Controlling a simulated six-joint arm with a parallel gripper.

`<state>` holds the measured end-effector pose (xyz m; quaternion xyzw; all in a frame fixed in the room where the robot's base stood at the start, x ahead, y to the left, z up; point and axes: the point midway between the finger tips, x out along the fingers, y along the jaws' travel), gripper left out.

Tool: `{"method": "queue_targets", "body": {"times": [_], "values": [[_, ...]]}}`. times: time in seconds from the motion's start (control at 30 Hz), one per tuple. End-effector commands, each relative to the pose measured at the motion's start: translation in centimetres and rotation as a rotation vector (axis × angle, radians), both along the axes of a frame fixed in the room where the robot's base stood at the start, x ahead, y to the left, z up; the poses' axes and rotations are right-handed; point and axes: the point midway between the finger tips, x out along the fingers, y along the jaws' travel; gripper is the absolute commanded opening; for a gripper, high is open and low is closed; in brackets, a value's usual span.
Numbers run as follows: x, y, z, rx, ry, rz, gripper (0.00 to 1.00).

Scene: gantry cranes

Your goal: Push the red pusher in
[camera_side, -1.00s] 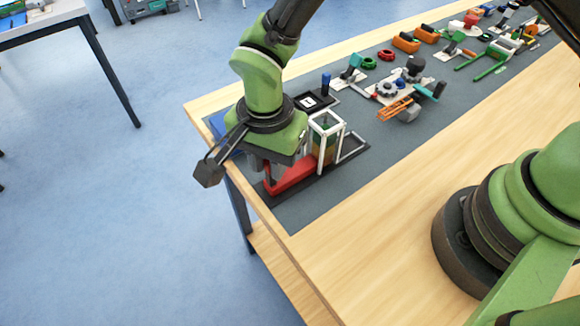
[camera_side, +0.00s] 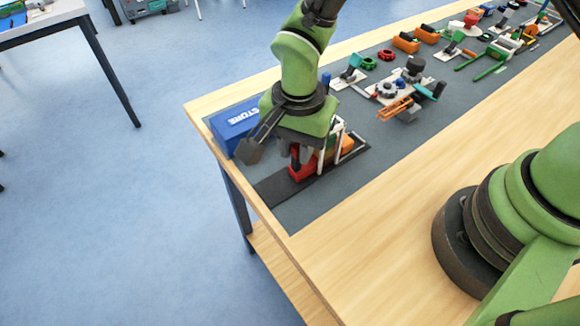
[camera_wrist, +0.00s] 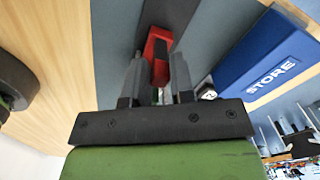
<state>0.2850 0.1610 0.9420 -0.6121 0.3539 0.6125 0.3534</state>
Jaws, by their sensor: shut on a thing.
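My gripper (camera_side: 301,158) points down over the dark base strip (camera_side: 275,187) and is shut on the red pusher (camera_side: 303,171). In the wrist view the red pusher (camera_wrist: 158,48) stands between the two grey fingers (camera_wrist: 157,78). The pusher's far end is at the white-framed magazine (camera_side: 338,132), which my wrist partly hides.
A blue box marked STORE (camera_side: 228,128) stands left of my wrist, close to it; it also shows in the wrist view (camera_wrist: 262,62). Mechanism parts (camera_side: 400,88) lie farther along the grey mat. The mat's near side is clear.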

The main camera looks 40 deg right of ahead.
Motion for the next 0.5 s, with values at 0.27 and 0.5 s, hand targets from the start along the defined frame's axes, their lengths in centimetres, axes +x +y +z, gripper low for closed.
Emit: {"method": "queue_targets", "body": {"times": [0.27, 0.5], "values": [[0.10, 0.01, 0.06, 0.002, -0.003, 0.001, 0.47], [0.04, -0.02, 0.14, 0.000, -0.001, 0.000, 0.47]]}}
